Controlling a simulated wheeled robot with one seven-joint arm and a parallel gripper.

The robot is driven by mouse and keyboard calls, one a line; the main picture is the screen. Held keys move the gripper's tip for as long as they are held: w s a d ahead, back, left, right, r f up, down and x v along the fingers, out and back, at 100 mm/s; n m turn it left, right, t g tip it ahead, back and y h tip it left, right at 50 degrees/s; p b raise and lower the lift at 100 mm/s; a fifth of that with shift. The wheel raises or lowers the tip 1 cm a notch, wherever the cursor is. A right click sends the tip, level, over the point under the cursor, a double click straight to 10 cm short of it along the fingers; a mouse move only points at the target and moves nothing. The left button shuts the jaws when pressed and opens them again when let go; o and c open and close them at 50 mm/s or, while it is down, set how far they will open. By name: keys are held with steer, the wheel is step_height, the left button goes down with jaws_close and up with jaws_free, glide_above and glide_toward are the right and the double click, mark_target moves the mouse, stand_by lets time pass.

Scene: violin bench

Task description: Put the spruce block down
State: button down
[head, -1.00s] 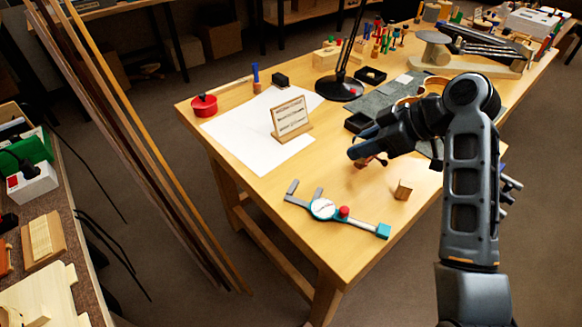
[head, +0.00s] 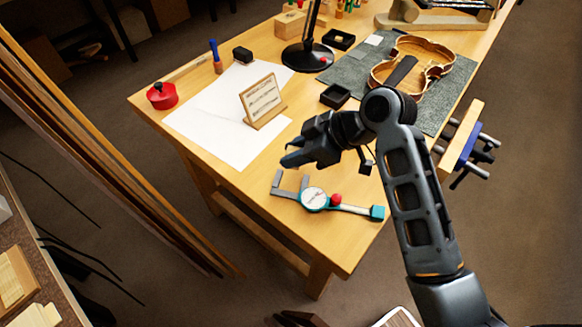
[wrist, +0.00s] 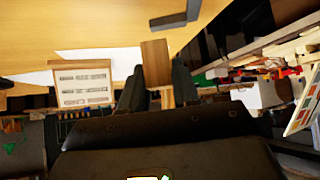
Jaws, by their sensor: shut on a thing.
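The spruce block (wrist: 156,63), a small brown wooden block, shows in the wrist view between the two dark fingers of my gripper (wrist: 155,85). My gripper is shut on it. In the head view my gripper (head: 290,152) hangs over the bench, above and behind the dial caliper, with its fingers pointing left. The block cannot be made out there; the gripper seems to hide it. The wooden bench top (head: 232,187) is below. I cannot tell the exact height of the block above it.
The teal dial caliper (head: 313,199) lies near the front edge. A framed card (head: 262,101) stands on white paper (head: 205,128). A black tray (head: 335,96), a lamp base (head: 306,56) and a violin body (head: 430,55) lie farther back. Bare wood lies left of the caliper.

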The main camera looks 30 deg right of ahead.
steer(key=shift+s+a+f, duration=0.35)
steer(key=shift+a+f, duration=0.1)
steer(key=shift+a, duration=0.2)
steer(key=shift+f, duration=2.05)
steer(key=c, duration=0.8)
jaws_free()
steer(key=v, duration=1.2)
steer(key=shift+r, duration=0.1)
